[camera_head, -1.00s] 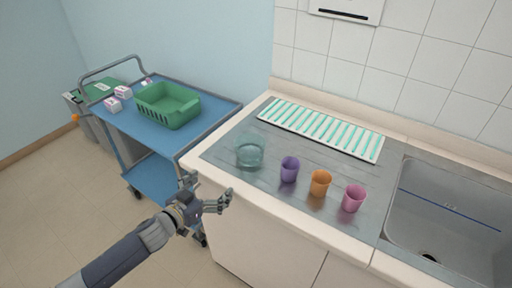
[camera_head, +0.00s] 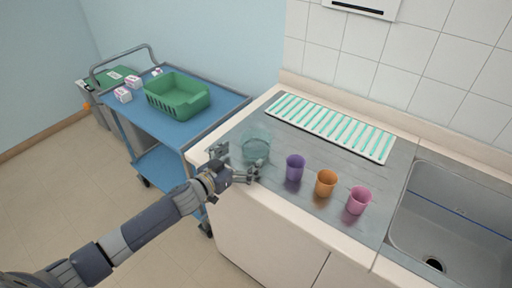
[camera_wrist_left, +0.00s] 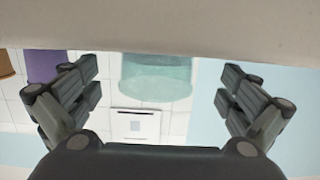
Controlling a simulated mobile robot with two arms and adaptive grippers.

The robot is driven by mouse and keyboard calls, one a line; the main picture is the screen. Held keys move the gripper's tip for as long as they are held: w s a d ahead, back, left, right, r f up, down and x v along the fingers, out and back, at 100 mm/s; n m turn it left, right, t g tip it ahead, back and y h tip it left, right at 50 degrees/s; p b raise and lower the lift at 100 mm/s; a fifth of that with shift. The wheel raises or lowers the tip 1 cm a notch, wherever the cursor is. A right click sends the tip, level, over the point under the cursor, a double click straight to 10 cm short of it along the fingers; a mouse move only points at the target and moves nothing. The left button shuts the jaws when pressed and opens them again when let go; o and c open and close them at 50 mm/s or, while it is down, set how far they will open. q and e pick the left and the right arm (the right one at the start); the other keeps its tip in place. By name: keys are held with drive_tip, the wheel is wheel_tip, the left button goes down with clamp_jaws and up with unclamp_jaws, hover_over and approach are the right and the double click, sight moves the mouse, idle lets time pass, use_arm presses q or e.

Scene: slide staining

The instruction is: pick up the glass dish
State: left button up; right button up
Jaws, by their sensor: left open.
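The glass dish (camera_head: 256,143) is a clear, teal-tinted round vessel on the left end of the grey metal worktop. My left gripper (camera_head: 238,160) is open and empty at the counter's front left edge, just in front of the dish. In the head view its fingers partly overlap the dish's lower edge. In the left wrist view the dish (camera_wrist_left: 157,77) lies ahead, between the two spread fingers (camera_wrist_left: 157,98) and apart from them. The counter edge crosses the top of that view. My right gripper is not in view.
A purple cup (camera_head: 295,168), an orange cup (camera_head: 326,183) and a pink cup (camera_head: 359,201) stand right of the dish. A white rack with green strips (camera_head: 332,125) lies behind. A sink (camera_head: 455,220) is at right. A blue trolley (camera_head: 190,129) with a green basket (camera_head: 178,97) stands left.

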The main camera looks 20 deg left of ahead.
sight(256, 146)
use_arm(q)
drive_tip(key=shift+p+x, duration=0.4)
drive_tip(key=shift+x, duration=1.95)
drive_tip(key=shift+s+d, duration=0.1)
drive_tip(key=shift+s, duration=0.05)
drive_tip(key=c, duration=1.2)
